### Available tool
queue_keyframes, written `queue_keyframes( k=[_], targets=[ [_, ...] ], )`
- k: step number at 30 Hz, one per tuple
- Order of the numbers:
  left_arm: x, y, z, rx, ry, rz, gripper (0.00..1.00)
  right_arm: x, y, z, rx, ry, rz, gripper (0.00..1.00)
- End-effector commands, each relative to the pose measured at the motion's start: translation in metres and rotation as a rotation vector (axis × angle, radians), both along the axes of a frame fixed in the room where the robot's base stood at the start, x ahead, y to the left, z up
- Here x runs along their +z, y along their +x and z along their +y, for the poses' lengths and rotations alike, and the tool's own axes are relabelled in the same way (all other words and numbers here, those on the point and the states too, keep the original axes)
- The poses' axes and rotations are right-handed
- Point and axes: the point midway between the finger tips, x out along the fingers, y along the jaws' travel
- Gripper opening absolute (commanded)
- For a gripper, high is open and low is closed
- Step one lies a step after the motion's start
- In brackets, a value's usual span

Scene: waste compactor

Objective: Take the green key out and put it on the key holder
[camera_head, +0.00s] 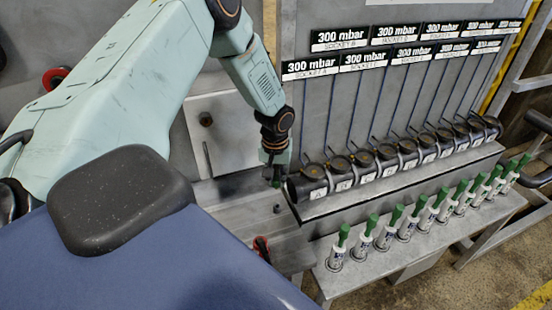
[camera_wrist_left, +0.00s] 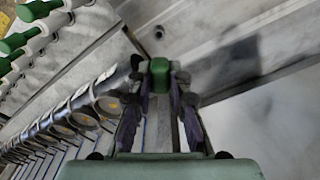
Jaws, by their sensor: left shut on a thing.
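My left gripper (camera_head: 276,170) is at the left end of a row of dark round sockets, above a grey metal ledge. In the left wrist view its fingers (camera_wrist_left: 158,95) are closed around a small green piece, the green key (camera_wrist_left: 159,74), at the fingertips. In the head view the fingers mostly hide the key, and only a bit of green shows. My right gripper does not show.
The row of lettered sockets (camera_head: 385,152) runs to the right under "300 mbar" labels (camera_head: 341,39). Several white bottle-like items with green tops (camera_head: 363,238) stand on a lower shelf (camera_head: 400,258). A small red and black part (camera_head: 261,246) is near my body.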

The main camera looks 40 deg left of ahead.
Motion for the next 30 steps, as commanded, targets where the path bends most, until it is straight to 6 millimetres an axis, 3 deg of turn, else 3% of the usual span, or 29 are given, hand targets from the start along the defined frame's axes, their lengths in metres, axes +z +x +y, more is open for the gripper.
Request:
queue_keyframes(
  k=[20, 28, 30],
  targets=[
    [0.0006, -0.0011, -0.0003, 0.018, -0.045, 0.066, 0.0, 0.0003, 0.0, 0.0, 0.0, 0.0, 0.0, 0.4],
    [0.0043, -0.0013, -0.0008, 0.018, -0.038, 0.071, 0.0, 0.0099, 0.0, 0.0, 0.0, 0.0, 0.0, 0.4],
    [-0.0039, -0.0011, -0.0006, 0.018, -0.038, 0.069, 0.0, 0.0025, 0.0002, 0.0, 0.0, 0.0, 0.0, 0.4]
  ],
)
